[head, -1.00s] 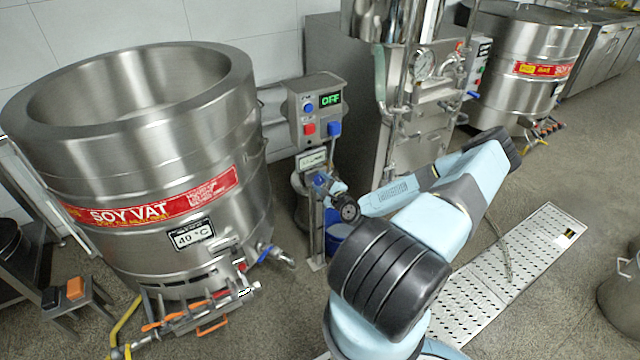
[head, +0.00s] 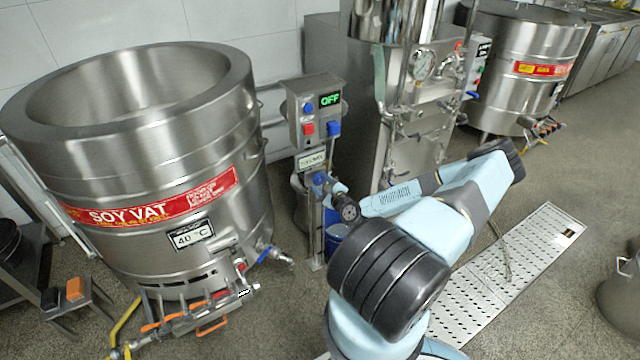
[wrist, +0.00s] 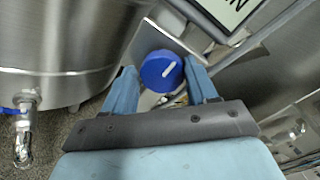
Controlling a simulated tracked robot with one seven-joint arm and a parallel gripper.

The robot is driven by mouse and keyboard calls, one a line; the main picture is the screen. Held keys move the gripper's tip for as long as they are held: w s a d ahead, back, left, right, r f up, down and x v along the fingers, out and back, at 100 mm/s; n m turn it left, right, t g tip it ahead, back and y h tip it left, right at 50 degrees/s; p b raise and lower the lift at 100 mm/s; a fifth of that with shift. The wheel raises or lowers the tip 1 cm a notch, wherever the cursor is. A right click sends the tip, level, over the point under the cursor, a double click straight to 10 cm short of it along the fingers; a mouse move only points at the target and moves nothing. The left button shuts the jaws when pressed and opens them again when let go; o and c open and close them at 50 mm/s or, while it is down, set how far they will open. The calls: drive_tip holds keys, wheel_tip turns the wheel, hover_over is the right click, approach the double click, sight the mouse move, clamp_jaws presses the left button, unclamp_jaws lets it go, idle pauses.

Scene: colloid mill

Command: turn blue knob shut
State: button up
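The blue knob (head: 319,179) is on the narrow metal post below the control box in the head view. In the wrist view the round blue knob (wrist: 161,71) faces me, with a white line slanting up to the right. My gripper (wrist: 163,78) has its two light-blue fingers on either side of the knob, one left and one right. The fingers are apart, and I cannot tell whether they touch the knob. In the head view my gripper (head: 332,188) is at the post, small and partly hidden by my wrist.
The control box (head: 316,110) above the knob reads OFF. The large steel soy vat (head: 150,180) stands close on the left, with a valve and pipes low down. A steel machine (head: 400,130) stands behind my arm. A perforated floor grate (head: 530,250) lies at right.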

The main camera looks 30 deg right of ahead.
drive_tip(key=o, duration=0.3)
drive_tip(key=shift+r, duration=0.1)
drive_tip(key=s, duration=0.9)
drive_tip(key=s+d, duration=0.1)
drive_tip(key=s, duration=0.3)
drive_tip(key=shift+s+d+r, duration=0.1)
drive_tip(key=shift+s+r, duration=0.1)
drive_tip(key=shift+s, duration=0.15)
